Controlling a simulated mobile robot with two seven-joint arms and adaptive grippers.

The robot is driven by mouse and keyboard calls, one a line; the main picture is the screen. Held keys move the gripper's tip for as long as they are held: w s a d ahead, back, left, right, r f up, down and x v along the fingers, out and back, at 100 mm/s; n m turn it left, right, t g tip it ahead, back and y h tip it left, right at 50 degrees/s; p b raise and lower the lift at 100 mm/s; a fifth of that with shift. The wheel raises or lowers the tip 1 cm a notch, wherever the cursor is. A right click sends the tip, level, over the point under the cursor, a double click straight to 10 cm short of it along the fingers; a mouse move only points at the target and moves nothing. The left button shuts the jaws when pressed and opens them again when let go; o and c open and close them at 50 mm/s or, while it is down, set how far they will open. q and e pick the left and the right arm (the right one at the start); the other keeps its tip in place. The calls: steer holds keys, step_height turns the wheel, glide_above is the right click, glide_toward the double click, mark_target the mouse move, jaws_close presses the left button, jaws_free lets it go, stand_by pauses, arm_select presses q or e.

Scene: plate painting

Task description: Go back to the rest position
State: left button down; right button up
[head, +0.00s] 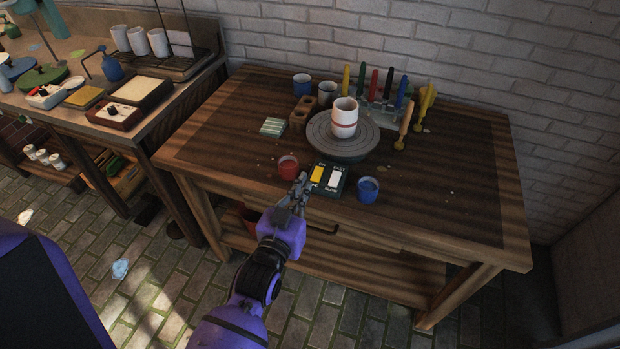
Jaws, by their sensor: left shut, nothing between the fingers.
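My left gripper (300,187) is shut and empty. It is over the front edge of the wooden table (450,195), close to a red cup (288,167) and a dark green box with a yellow and a white panel (328,179). I cannot tell whether it touches either. My left arm reaches up to it from the bottom of the view. My right gripper is not in view.
A white mug with red bands (344,120) stands on a grey turntable (322,141). A blue cup (368,189) is right of the box. Several coloured tools stand in a rack (382,112) behind. The table's right side is mostly clear. A cluttered bench (120,135) stands left.

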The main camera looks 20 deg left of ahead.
arm_select(q)
steer(key=s+a+f+g, duration=0.1)
steer(key=s+f+g, duration=0.2)
steer(key=s+f, duration=0.3)
steer(key=s+a+f+g+p, duration=0.1)
steer(key=s+f, duration=0.6)
steer(key=s, duration=0.7)
steer(key=s+a+f+g+p, duration=0.1)
steer(key=s+f+g, duration=0.3)
steer(key=s, duration=0.6)
step_height(320, 180, down, 3)
steer(key=shift+r+g, duration=0.2)
steer(key=shift+g, duration=0.1)
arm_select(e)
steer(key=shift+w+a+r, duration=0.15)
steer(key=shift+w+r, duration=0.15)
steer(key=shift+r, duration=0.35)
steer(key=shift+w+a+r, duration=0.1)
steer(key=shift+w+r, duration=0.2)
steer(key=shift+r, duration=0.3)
